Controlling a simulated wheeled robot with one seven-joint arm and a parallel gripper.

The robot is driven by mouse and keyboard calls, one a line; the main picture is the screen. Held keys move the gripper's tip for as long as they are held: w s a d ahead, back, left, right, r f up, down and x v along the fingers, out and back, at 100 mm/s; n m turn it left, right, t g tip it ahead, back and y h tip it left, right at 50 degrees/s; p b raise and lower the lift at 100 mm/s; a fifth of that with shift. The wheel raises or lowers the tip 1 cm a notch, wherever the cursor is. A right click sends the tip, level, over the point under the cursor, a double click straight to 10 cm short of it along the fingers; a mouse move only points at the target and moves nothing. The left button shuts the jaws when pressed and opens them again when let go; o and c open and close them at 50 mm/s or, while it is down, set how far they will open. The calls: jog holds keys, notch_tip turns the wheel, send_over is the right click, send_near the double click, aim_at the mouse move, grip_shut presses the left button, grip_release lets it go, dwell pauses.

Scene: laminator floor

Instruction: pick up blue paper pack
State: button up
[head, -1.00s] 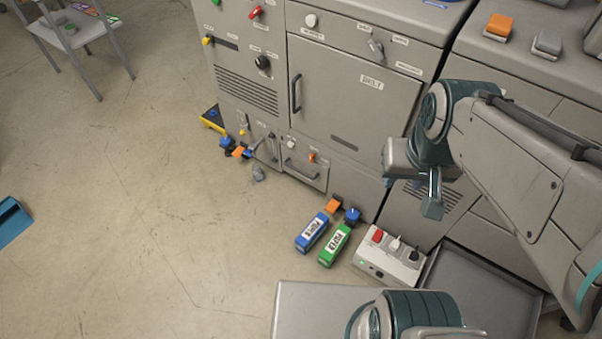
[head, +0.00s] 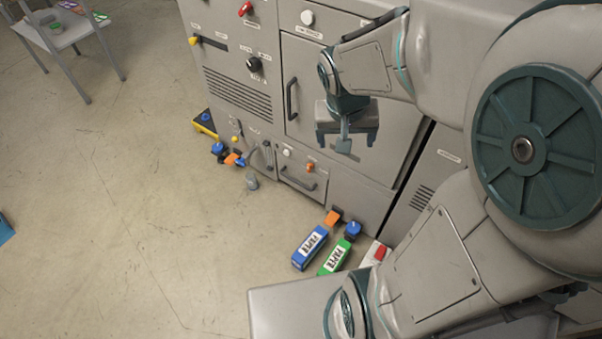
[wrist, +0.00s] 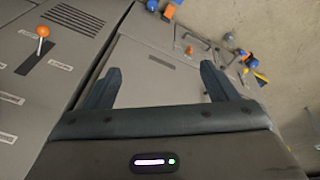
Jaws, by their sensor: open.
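The blue paper pack (head: 310,248) lies on the floor in the head view, in front of the grey machine, with a white label on top. A green paper pack (head: 335,257) lies just to its right. My gripper (head: 345,148) is in front of the machine's large door, above and beyond the packs and apart from them. In the wrist view my gripper (wrist: 160,85) has its two fingers spread wide with nothing between them. At the top edge of the wrist view there are small blue and orange items; I cannot tell whether the blue pack is among them.
The grey machine (head: 240,60) fills the back, with a door handle (head: 291,99) and knobs. An orange item (head: 333,217) and a blue item (head: 352,231) stand by its base, behind the packs. A grey cylinder (head: 251,181) stands farther left.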

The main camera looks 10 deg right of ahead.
jog(key=w+d+f+m+h+b, duration=0.1)
jog(key=w+f+b, duration=0.3)
jog(key=f, duration=0.5)
jog(key=w+d+f+m+b, duration=0.1)
jog(key=w+f+b, duration=0.2)
jog(key=w+f, duration=0.4)
jog(key=m+g+y+b, duration=0.25)
jog(key=m+b, duration=0.25)
jog(key=b, duration=1.1)
send_over(310, 243)
notch_tip(310, 243, down, 56)
jog(key=shift+w+d, duration=0.1)
jog(key=shift+w, duration=0.05)
notch_tip(310, 243, down, 8)
jog(key=shift+f+b, duration=0.1)
jog(key=shift+b, duration=1.1)
jog(key=shift+s+f+b, duration=0.15)
jog(key=shift+f+b, duration=0.6)
jog(key=shift+f, duration=0.75)
jog(key=shift+s+f+b, duration=0.1)
jog(key=shift+f+b, duration=0.6)
jog(key=shift+f, duration=0.75)
jog(key=shift+c, duration=0.3)
jog(key=shift+r, duration=0.15)
grip_shut()
